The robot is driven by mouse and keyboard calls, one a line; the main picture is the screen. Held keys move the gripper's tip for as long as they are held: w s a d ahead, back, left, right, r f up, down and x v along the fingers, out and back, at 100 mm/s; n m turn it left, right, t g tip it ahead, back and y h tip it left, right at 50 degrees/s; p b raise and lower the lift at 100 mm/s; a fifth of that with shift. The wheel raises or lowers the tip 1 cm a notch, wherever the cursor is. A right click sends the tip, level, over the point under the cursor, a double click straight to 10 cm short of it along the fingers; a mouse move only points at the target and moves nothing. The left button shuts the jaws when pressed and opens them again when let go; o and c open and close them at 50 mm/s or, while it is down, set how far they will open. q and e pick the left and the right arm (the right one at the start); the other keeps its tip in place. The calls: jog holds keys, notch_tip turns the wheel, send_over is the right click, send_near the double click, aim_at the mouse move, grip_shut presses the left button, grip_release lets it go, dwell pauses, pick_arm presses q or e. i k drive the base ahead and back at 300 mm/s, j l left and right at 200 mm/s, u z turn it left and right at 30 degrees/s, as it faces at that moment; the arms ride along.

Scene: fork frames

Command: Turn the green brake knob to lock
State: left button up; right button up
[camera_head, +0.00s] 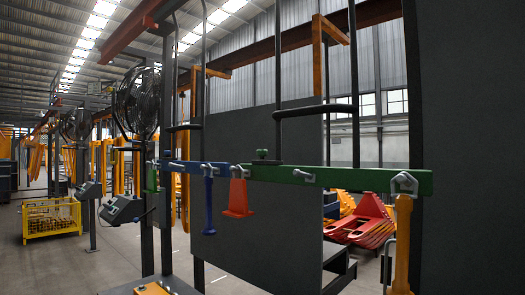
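A small dark green knob (262,153) stands on top of the bar, near where its blue part meets its green part. I take it to be the brake knob; its lock position cannot be read at this size. The green bar (345,179) runs to the right, and the blue bar (186,167) continues it to the left. Another small green part (151,178) sits at the left end of the blue bar. Neither of my grippers shows in the head view.
Metal hooks on the bar carry a blue hanging piece (209,205), a red one (239,198) and an orange one (403,245). Dark panels (263,218) stand behind. A black handle (315,111) is above. Red forks (362,222) and a yellow crate (51,222) are farther back.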

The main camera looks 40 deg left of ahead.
aim_at(261, 153)
jog(key=j+z, duration=0.2)
jog(key=j, duration=0.5)
jog(key=j+z, duration=0.15)
jog(key=j, duration=0.5)
jog(key=k+j+z, duration=0.2)
jog(key=j, duration=0.45)
jog(key=k+j+z, duration=0.15)
jog(key=j, duration=0.55)
jog(key=k+j+z, duration=0.2)
jog(key=j, duration=0.45)
jog(key=k+j+z, duration=0.2)
jog(key=j, duration=0.4)
jog(key=k+j+z, duration=0.15)
jog(key=j, duration=0.45)
jog(key=k+j+z, duration=0.2)
jog(key=j, duration=0.35)
jog(key=k+j, duration=0.15)
jog(key=j, duration=0.2)
jog(key=k+j+z, duration=0.1)
jog(key=j, duration=0.2)
jog(key=k+j, duration=0.15)
jog(key=j, duration=0.15)
jog(key=k+j, duration=0.15)
jog(key=j, duration=0.2)
jog(key=z, duration=0.05)
